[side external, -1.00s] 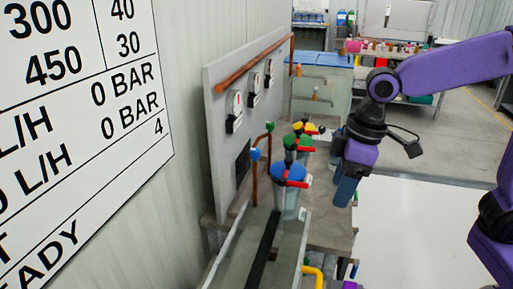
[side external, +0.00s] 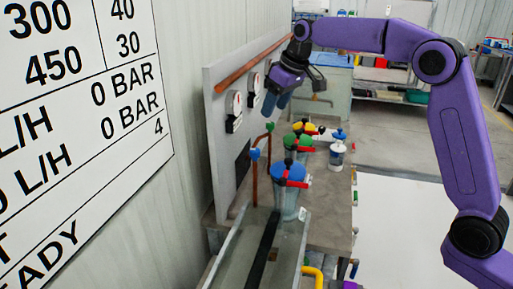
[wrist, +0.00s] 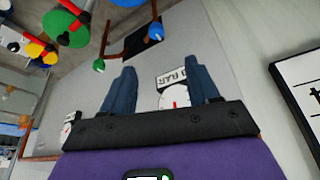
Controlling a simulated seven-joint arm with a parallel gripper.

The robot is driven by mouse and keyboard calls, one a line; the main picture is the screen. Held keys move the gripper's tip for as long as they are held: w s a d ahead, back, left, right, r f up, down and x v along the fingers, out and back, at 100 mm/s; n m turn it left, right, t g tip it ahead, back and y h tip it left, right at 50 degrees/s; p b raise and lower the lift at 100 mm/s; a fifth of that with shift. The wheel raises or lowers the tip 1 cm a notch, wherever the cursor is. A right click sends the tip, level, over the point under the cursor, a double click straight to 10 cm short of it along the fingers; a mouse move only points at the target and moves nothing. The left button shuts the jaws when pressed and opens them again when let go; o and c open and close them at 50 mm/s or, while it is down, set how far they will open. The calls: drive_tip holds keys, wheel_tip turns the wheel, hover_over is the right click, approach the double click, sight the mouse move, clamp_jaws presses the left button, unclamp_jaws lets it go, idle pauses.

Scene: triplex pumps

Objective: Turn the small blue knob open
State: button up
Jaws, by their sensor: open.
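The small blue knob (side external: 254,154) tops a copper pipe in front of the grey panel (side external: 222,150). It also shows near the top of the wrist view (wrist: 154,31). A small green knob (side external: 270,127) tops the neighbouring copper pipe, farther back; in the wrist view it is left of the blue one (wrist: 98,65). My gripper (side external: 275,104) is open and empty, high in front of the panel, above and behind both knobs and apart from them. Its two blue-grey fingers frame a white gauge (wrist: 175,97) in the wrist view.
Pumps with large blue (side external: 289,173), green (side external: 298,142) and yellow (side external: 304,128) tops and red handles stand on the bench close to the pipes. A white-and-blue vessel (side external: 337,152) stands to their right. A copper rail (side external: 252,65) runs along the panel's top.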

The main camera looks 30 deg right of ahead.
sight(255, 150)
drive_tip(key=x, duration=1.1)
drive_tip(key=w+x, duration=0.1)
drive_tip(key=x, duration=0.5)
drive_tip(key=shift+d, duration=0.3)
drive_tip(key=c, duration=1)
